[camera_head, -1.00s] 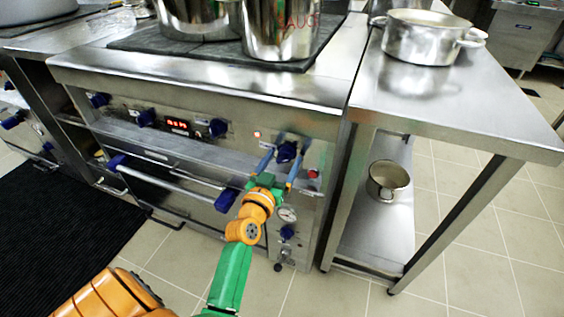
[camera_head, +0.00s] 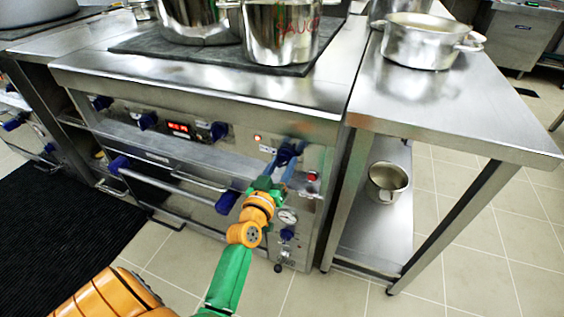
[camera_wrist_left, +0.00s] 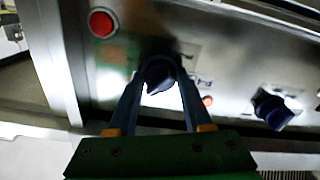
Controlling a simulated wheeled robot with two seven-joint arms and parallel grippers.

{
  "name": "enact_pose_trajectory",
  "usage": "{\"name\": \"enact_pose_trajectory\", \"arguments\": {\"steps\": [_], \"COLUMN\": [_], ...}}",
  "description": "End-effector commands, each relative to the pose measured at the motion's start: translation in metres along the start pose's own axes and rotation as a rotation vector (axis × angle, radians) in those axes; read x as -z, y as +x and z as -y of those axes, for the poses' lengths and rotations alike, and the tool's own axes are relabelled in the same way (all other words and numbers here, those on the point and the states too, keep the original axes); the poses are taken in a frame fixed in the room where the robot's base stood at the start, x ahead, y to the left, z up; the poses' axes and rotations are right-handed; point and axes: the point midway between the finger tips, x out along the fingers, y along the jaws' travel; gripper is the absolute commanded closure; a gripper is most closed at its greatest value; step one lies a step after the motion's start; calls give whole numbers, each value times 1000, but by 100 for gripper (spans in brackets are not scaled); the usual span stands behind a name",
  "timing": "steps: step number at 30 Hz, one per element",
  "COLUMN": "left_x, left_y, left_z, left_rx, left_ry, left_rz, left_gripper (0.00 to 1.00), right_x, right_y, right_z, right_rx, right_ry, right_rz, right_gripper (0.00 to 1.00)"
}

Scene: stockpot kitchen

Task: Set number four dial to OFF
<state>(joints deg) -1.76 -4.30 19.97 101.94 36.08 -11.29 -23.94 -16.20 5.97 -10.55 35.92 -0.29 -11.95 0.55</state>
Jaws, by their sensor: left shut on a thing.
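The number four dial (camera_head: 289,150) is a dark blue knob at the right end of the row on the steel stove front. My left gripper (camera_head: 279,163) reaches up to it from below, with its blue fingers shut on the knob. In the left wrist view the dial (camera_wrist_left: 158,82) sits between the two fingertips (camera_wrist_left: 159,70), one on each side. The fingers partly hide the knob and its markings, so I cannot read its setting. My right gripper is not in view.
More blue dials (camera_head: 218,131) and a red display (camera_head: 178,127) line the panel to the left. A red button (camera_head: 312,176) is close to the right. The oven handle (camera_head: 170,185) juts out at lower left. Pots (camera_head: 283,35) stand on top; a steel table (camera_head: 450,110) is at right.

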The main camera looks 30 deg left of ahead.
Motion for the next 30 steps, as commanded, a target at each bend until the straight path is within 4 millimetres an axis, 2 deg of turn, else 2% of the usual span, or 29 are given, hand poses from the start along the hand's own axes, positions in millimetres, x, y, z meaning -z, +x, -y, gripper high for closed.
{"name": "enact_pose_trajectory", "arguments": {"steps": [8, 15, 30], "left_x": [2, 1, 0], "left_y": [0, 0, 0], "left_z": [-1, -1, -1], "left_rx": [0, 0, 1], "left_ry": [-259, -459, -689], "left_rz": [2, 2, 1], "left_gripper": [100, 100, 100], "right_x": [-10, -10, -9], "right_y": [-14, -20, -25], "right_z": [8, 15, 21], "right_rx": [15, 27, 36], "right_ry": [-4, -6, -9], "right_rz": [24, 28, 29], "right_gripper": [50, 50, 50]}}
